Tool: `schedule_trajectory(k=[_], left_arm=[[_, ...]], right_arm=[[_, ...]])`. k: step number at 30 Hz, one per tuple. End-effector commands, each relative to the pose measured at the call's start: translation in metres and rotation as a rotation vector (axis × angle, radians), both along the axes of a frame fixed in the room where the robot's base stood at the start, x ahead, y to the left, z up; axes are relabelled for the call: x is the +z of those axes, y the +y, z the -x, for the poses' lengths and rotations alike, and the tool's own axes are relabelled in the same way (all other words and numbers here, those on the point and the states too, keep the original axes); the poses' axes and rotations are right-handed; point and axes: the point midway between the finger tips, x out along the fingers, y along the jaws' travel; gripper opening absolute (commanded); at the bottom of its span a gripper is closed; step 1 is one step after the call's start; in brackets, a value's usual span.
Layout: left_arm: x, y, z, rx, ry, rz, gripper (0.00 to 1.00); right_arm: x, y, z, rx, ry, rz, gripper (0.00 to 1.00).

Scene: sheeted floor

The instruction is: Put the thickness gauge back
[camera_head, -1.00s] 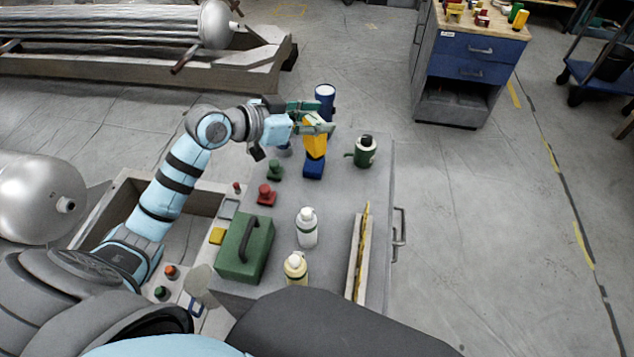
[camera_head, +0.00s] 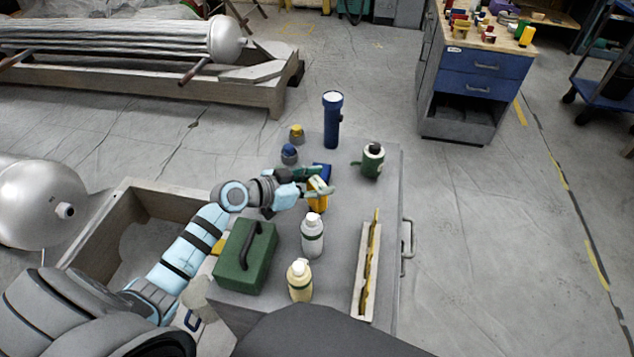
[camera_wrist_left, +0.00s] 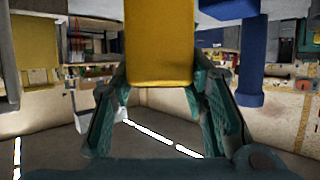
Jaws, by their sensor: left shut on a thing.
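My left gripper (camera_head: 316,187) is shut on a yellow block-shaped thing (camera_head: 318,200), which I take to be the thickness gauge. It is over the grey cabinet top, just behind the white bottle (camera_head: 312,236). In the left wrist view the yellow body (camera_wrist_left: 159,45) fills the space between the green fingers (camera_wrist_left: 165,95). A blue block (camera_head: 322,171) shows just behind the gripper; I cannot tell whether it touches the gauge. The gauge's lower end is close to the top; contact is unclear. My right gripper is not in view.
Clear surface lies right of the gauge.

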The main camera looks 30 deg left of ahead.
Motion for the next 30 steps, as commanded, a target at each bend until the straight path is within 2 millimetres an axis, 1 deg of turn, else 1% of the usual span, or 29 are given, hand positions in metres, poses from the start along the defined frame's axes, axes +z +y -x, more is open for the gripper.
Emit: schedule_trajectory(k=[1, 2, 3, 5, 13, 17, 20, 23, 30], left_arm=[[-0.003, 0.000, 0.000, 0.000, -0.001, 0.001, 0.08], [-0.002, 0.000, 0.000, 0.000, 0.000, 0.000, 0.46], [-0.002, 0.000, 0.000, 0.000, 0.000, 0.000, 0.52], [-0.002, 0.000, 0.000, 0.000, 0.000, 0.000, 0.61], [-0.001, 0.000, 0.000, 0.000, 0.000, 0.000, 0.61], [0.004, 0.000, 0.001, 0.000, 0.000, -0.001, 0.61], [0.006, 0.008, 0.012, 0.000, 0.001, -0.006, 0.61], [0.015, 0.017, 0.029, -0.002, 0.002, -0.008, 0.61], [0.037, 0.043, 0.075, -0.006, 0.005, -0.009, 0.61]], right_arm=[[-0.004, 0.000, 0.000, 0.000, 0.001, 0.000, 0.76], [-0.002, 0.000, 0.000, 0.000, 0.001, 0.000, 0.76], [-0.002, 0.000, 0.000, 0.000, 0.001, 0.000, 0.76], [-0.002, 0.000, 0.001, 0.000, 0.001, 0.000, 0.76], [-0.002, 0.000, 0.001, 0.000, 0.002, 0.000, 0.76], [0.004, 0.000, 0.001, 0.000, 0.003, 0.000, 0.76], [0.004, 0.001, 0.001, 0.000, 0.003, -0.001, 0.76], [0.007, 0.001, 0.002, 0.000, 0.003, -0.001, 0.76], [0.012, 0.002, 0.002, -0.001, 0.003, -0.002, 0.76]])
